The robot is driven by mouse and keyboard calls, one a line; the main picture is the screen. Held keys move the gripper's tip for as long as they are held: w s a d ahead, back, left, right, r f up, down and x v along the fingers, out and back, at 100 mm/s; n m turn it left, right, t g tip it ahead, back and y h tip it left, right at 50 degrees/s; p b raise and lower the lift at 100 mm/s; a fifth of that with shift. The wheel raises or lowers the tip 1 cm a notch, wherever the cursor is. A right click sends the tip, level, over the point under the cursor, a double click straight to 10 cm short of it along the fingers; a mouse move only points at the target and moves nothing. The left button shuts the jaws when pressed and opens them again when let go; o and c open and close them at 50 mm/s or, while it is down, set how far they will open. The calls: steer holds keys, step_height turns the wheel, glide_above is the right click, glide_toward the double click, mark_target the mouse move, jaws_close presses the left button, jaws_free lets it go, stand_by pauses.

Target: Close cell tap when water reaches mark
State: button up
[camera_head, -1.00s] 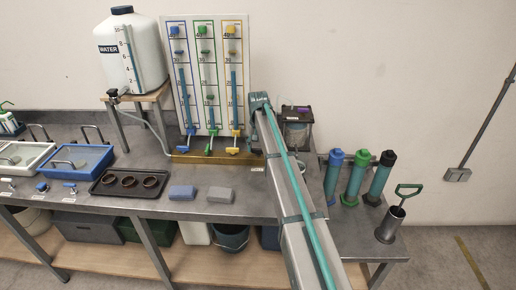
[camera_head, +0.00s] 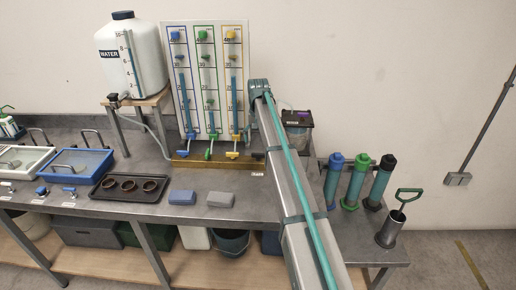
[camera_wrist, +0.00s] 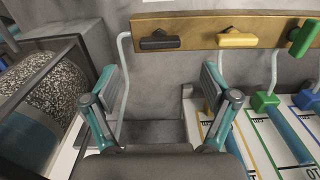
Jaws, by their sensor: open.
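The board of three water tubes (camera_head: 244,100) has blue, green and yellow frames and numbered scales. A black tap (camera_wrist: 158,40) sits on the brass bar (camera_wrist: 198,28), its handle lying along the bar; it also shows in the head view (camera_head: 257,155). My gripper (camera_wrist: 160,82) is open and empty, its fingers apart and short of the black tap in the wrist view. The cell (camera_wrist: 52,88), a clear cylinder of speckled grains, stands left of the fingers; it is partly hidden by my arm in the head view (camera_head: 296,121). I cannot make out its water level or mark.
A yellow tap (camera_wrist: 238,38) lies along the bar; a green tap (camera_wrist: 303,36) is turned across it. The white water tank (camera_head: 132,60) stands on a stool at left. Capped teal cylinders (camera_head: 356,180) stand at right. The bench front is partly clear.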

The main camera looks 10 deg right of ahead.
step_height(320, 180, up, 5)
steer(key=shift+r, duration=0.1)
stand_by(0.4)
